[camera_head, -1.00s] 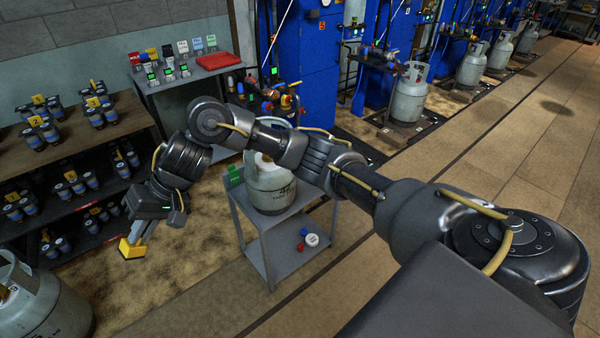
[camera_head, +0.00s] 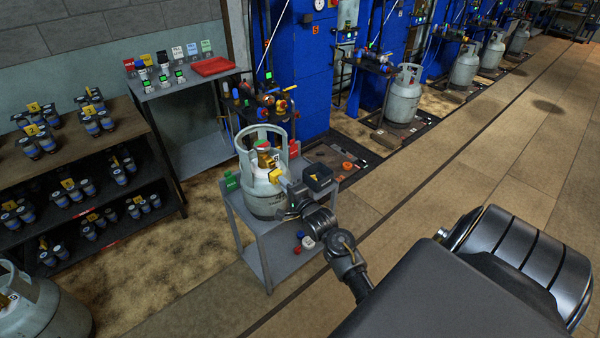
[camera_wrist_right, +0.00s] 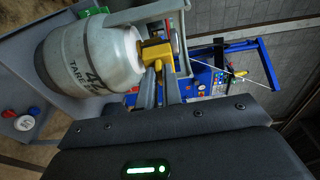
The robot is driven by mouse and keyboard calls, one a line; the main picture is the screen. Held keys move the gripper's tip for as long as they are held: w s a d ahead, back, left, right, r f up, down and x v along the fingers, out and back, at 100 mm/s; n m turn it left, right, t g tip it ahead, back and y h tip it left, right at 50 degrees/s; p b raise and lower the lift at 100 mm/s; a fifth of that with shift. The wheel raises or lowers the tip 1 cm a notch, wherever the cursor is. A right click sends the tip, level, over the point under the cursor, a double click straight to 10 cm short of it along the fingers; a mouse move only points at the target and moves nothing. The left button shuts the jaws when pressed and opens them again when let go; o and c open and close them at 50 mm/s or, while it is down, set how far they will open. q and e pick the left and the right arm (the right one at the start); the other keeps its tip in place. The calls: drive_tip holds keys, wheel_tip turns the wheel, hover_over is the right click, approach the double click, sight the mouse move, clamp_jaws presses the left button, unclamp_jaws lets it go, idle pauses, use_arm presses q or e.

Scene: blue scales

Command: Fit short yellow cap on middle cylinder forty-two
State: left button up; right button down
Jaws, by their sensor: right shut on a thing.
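The grey-white gas cylinder (camera_head: 258,200) stands upright on a small grey metal stand (camera_head: 262,240). In the right wrist view the cylinder (camera_wrist_right: 75,50) shows on its side, with dark print that seems to read 42 above TARE. My right gripper (camera_head: 284,183) is shut on the yellow cap (camera_head: 276,175), at the right of the cylinder's collar. In the right wrist view the cap (camera_wrist_right: 154,52) sits between the fingertips, close to the collar. I cannot tell whether it touches the valve. My left gripper is out of view.
A dark open box (camera_head: 317,178) and a green block (camera_head: 231,181) are beside the cylinder on the stand. Red, white and blue caps (camera_head: 306,241) lie on its lower shelf. Shelves with several capped dark canisters (camera_head: 90,160) stand at the left. Floor at the right is clear.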

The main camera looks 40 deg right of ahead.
drive_tip(key=shift+m+h, duration=0.7)
drive_tip(key=shift+h, duration=0.2)
drive_tip(key=s+d+f, duration=0.1)
drive_tip(key=d, duration=0.1)
drive_tip(key=s+d+f, duration=0.1)
drive_tip(key=s+f, duration=0.1)
drive_tip(key=shift+d, duration=0.4)
drive_tip(key=w+b, duration=0.1)
drive_tip(key=w, duration=0.7)
drive_tip(key=shift+r+p, duration=0.1)
drive_tip(key=shift+p, duration=0.2)
idle(1.0)
drive_tip(key=shift+w, duration=0.15)
drive_tip(key=shift+w+b, duration=0.3)
